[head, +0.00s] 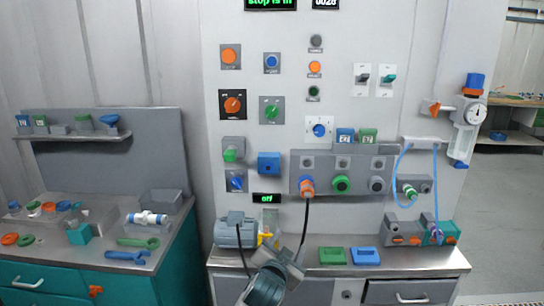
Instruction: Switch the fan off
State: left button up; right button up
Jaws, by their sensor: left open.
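A control panel (420,30) fills the middle of the head view. It carries two toggle switches, one with a black lever (363,78) and one with a teal lever (388,78), plus several knobs and buttons. No label I can read names the fan or its switch. A small display (266,198) shows "off" in green. My left gripper (268,240) is low at the centre, in front of the bench and below that display. It is open and seems to touch none of the panel's controls. My right gripper is not in view.
A grey motor-like unit (235,232) stands on the bench left of my left gripper. A dark cable hangs from an orange plug (307,187) close to it. Green (332,256) and blue (365,256) blocks lie to the right. A teal cabinet (125,288) stands at left.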

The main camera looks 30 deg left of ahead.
pick_arm(q)
jog(key=w+a+r+y+p, duration=0.1)
jog(key=w+a+r+p, duration=0.1)
jog(key=r, duration=0.8)
jog(key=w+a+r+n+y+p, duration=0.1)
jog(key=a+r+p, duration=0.3)
jog(key=r, duration=0.6)
jog(key=w+a+r+n+t+y+p, duration=0.1)
jog(key=w+a+r+y+p, duration=0.1)
jog(key=r, duration=0.9)
jog(key=w+a+p, duration=0.1)
jog(key=a+p, duration=0.1)
jog(key=p, duration=0.1)
jog(key=shift+w+y+p, duration=0.15)
jog(key=shift+y+p, duration=0.15)
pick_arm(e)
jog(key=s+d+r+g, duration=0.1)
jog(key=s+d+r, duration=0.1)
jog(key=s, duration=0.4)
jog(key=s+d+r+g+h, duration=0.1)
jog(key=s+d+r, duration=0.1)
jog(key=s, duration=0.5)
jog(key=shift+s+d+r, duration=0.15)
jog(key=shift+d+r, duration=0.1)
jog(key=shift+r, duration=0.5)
pick_arm(q)
jog(key=shift+a, duration=0.1)
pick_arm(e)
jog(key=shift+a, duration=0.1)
